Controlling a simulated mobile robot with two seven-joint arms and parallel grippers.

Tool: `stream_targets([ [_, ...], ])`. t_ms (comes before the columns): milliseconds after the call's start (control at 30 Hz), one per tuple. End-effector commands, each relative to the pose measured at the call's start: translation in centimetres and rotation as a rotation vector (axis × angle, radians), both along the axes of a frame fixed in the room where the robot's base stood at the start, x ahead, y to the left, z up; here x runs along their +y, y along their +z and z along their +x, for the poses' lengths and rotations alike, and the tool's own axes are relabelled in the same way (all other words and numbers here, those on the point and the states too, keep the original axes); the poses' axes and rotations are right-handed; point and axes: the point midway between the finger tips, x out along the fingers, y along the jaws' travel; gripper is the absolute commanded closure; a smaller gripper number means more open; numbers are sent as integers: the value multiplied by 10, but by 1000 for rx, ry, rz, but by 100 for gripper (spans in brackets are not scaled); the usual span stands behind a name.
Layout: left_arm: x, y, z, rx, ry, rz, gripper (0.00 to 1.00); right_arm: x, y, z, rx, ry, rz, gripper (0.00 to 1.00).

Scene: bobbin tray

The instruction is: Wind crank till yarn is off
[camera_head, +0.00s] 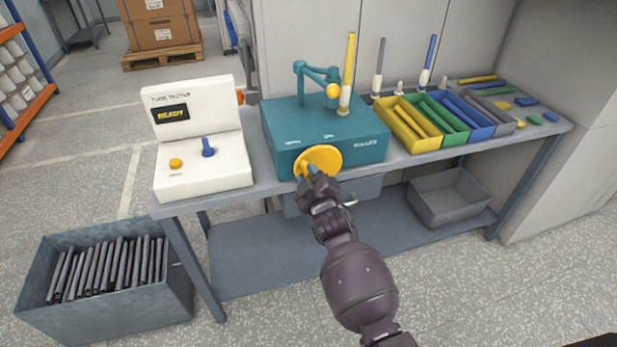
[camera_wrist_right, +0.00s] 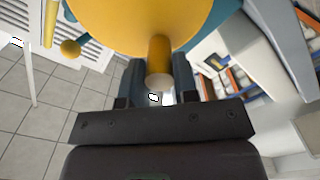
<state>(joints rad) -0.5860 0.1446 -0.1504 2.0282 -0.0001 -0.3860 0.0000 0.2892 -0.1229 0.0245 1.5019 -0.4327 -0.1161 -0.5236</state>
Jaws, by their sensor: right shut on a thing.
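The teal winder box (camera_head: 335,130) stands on the bench with a yellow crank disc (camera_head: 324,158) on its front face. My right gripper (camera_head: 312,172) is at the left part of the disc, shut on the crank handle. In the right wrist view the yellow handle peg (camera_wrist_right: 159,62) sits between the two fingers (camera_wrist_right: 157,85), under the large yellow disc (camera_wrist_right: 140,18). A tall yellow bobbin (camera_head: 348,65) stands upright on top of the box, beside a teal arm (camera_head: 318,75) with a yellow ball (camera_head: 333,91). My left gripper is not in view.
A white tester unit (camera_head: 200,165) with a blue lever stands left of the winder. Yellow, green, blue and grey trays (camera_head: 408,137) sit to the right. A grey bin (camera_head: 450,208) is on the lower shelf. A bin of dark rods (camera_head: 110,310) stands on the floor.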

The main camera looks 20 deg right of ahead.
Motion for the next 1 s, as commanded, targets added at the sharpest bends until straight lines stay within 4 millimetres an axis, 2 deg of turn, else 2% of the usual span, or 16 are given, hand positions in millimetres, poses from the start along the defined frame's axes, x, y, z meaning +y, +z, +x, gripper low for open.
stream_targets([
  [33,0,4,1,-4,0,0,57,-2,5,0,-3,-1,25,96],
  [300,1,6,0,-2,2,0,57,-5,7,0,3,-1,127,96],
  [867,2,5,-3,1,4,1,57,-6,6,0,5,-1,156,96],
  [900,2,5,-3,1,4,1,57,-6,6,0,5,-1,156,68],
  [1000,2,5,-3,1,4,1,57,-5,6,0,5,-1,155,52],
])
